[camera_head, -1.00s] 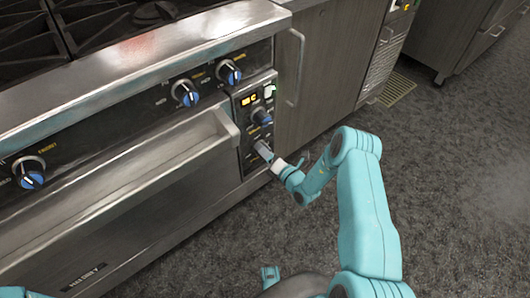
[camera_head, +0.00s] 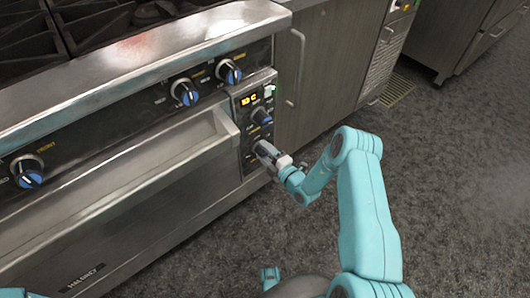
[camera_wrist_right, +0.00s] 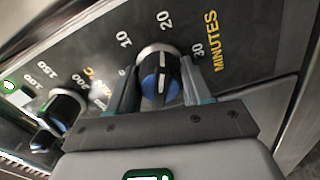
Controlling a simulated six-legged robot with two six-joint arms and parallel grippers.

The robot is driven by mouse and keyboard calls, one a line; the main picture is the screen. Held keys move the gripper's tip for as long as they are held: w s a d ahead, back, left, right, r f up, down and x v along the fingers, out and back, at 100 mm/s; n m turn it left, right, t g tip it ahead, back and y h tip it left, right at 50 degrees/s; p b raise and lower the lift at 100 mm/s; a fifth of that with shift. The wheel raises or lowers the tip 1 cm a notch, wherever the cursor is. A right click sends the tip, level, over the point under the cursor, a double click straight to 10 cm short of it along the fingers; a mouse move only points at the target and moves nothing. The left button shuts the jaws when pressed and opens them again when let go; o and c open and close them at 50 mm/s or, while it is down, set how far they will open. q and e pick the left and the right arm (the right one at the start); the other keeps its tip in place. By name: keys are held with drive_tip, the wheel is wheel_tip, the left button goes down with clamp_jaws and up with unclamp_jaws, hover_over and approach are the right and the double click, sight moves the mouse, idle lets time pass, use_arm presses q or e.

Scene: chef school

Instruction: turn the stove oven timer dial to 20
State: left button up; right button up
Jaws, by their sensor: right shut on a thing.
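The oven timer dial (camera_wrist_right: 158,78) is a round knob with a blue face and a white line across it, on the dark control panel. In the right wrist view, the numbers 10, 20 and 30 and the word MINUTES are printed around it. Its white line points upward in the picture, roughly between 10 and 20. My right gripper (camera_wrist_right: 160,86) is shut on the timer dial, one finger on each side. In the head view, my right gripper (camera_head: 264,151) is at the lower part of the panel and hides the dial.
The oven handle (camera_head: 190,150) juts out to the left. Clear carpet (camera_head: 440,180) lies right.

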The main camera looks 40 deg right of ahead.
drive_tip(key=shift+d+r+m, duration=0.15)
drive_tip(key=shift+d+m, duration=0.15)
drive_tip(key=shift+d, duration=0.1)
drive_tip(key=o, duration=1)
drive_tip(key=shift+o, duration=0.2)
drive_tip(key=shift+a, duration=0.2)
drive_tip(key=s+d+p, duration=0.1)
drive_tip(key=s+p, duration=0.2)
drive_tip(key=s, duration=1.3)
drive_tip(key=shift+s, duration=0.15)
drive_tip(key=shift+d, duration=0.1)
